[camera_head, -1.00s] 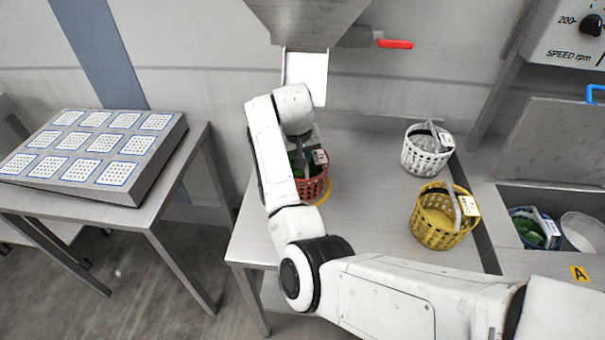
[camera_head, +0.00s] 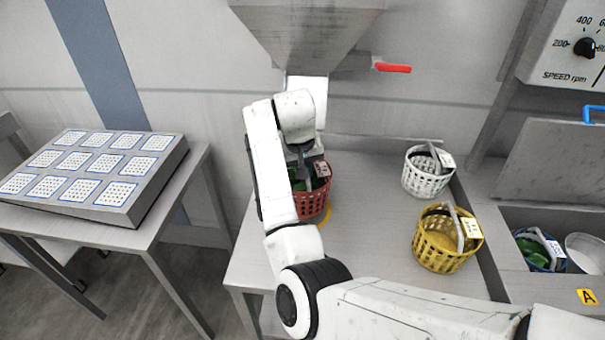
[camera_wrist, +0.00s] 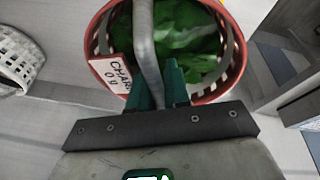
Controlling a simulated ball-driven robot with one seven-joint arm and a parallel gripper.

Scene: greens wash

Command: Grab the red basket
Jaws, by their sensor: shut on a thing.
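The red basket (camera_head: 312,204) stands under the metal hopper on the steel table in the head view, partly hidden by my arm. In the head view my gripper (camera_head: 303,165) is mostly hidden behind my white arm.
A white basket (camera_head: 426,184) and a yellow basket (camera_head: 433,250) stand to the right on the table. A hopper (camera_head: 310,35) with a red lever (camera_head: 393,68) hangs above. A sink (camera_head: 517,205) with a blue basket (camera_head: 533,262) lies farther right. A side table (camera_head: 150,215) stands left.

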